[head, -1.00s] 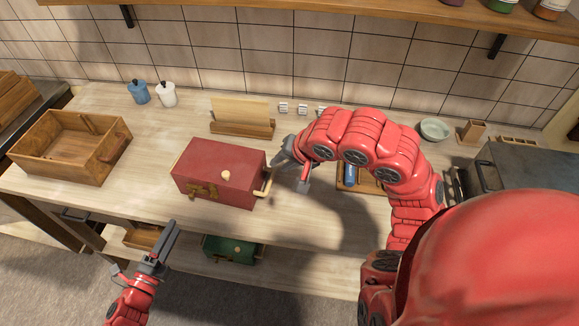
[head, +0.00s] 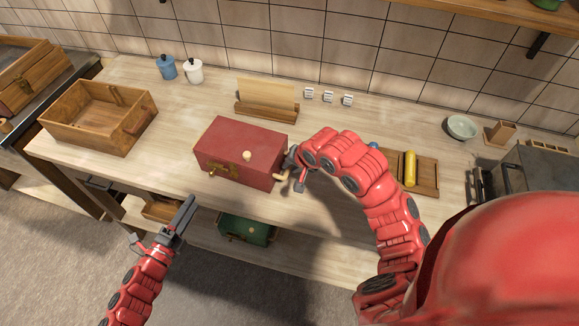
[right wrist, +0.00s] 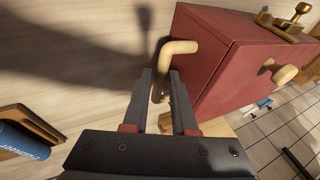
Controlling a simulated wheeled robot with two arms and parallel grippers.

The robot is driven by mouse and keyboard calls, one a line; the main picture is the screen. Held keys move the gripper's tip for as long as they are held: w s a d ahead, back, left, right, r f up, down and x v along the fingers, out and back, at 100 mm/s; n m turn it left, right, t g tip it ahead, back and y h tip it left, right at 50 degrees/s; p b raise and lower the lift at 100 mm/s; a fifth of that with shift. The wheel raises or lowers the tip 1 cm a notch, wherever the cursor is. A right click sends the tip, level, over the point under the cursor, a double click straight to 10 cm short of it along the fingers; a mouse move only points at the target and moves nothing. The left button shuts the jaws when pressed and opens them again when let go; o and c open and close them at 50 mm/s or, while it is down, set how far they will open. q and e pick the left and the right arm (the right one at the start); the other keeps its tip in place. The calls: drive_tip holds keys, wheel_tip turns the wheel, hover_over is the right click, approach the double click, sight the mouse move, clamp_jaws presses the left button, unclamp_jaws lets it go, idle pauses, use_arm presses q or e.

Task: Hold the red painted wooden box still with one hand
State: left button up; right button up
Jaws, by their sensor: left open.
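The red painted wooden box (head: 236,142) stands near the front of the bench. It has a round pale knob, a brass clasp and a tan handle (head: 281,177) on its right side. In the right wrist view the box (right wrist: 215,65) and its handle (right wrist: 180,47) are close. My right gripper (right wrist: 164,75) has its fingertips at the handle's bent end; whether they press on it cannot be told. It also shows in the head view (head: 295,168). My left gripper (head: 189,205) is open and empty, in front of the bench, left of and apart from the box.
An open wooden drawer-like box (head: 85,138) stands at left. Blue (head: 166,67) and white (head: 193,71) jars and a wooden holder (head: 266,112) are behind. A tray with a yellow item (head: 410,168) is right. A green box (head: 245,229) sits below the bench.

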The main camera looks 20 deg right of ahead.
drive_tip(key=shift+x, duration=1)
clamp_jaws()
idle(0.7)
